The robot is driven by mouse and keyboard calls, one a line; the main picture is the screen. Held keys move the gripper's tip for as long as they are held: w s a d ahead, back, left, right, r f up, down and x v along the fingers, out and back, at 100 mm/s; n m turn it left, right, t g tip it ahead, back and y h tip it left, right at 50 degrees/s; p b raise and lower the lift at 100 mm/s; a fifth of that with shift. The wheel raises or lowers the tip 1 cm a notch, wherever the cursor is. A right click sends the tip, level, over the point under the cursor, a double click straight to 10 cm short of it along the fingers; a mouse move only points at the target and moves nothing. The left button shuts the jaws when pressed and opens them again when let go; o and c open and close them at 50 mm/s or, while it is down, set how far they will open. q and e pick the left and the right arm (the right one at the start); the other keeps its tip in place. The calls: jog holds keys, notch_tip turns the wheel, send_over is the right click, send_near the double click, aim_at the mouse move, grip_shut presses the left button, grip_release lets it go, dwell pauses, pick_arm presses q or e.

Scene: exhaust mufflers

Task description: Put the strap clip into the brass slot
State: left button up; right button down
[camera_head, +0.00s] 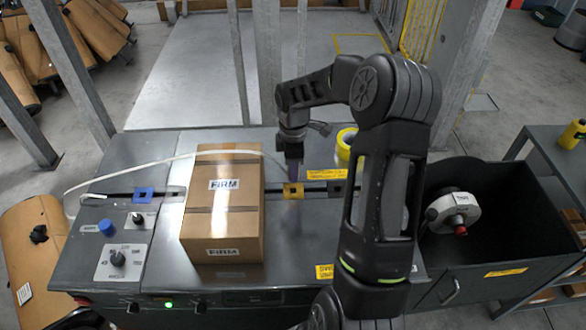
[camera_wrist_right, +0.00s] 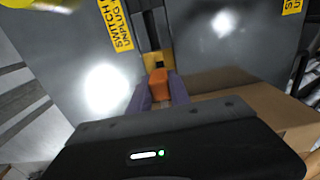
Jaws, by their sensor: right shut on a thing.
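My right gripper (camera_head: 293,172) points down just right of the box, above the brass slot (camera_head: 293,191). In the right wrist view its two purple fingers (camera_wrist_right: 159,92) are shut on the orange strap clip (camera_wrist_right: 159,80). The brass slot (camera_wrist_right: 153,60) shows there just beyond the clip, with a dark opening. I cannot tell whether the clip touches it. The clip is hidden by the fingers in the head view. A white strap (camera_head: 225,152) loops from the left of the table over the box toward my right gripper. My left gripper is not in view.
A cardboard box (camera_head: 223,205) stands on the grey table, close left of the gripper. A blue block (camera_head: 143,195) sits on the dark rail at left. A yellow tape roll (camera_head: 345,146) stands behind right. A dark bin (camera_head: 490,215) holds a white reel (camera_head: 452,212).

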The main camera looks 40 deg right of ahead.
jog(key=shift+f, duration=0.1)
jog(key=shift+f+b, duration=1.5)
jog(key=shift+f, duration=0.8)
dwell(0.6)
jog(key=shift+f, duration=0.5)
jog(key=c, duration=1.1)
grip_release()
jog(key=shift+c, duration=0.2)
jog(key=shift+r, duration=0.2)
jog(key=shift+r, duration=3.75)
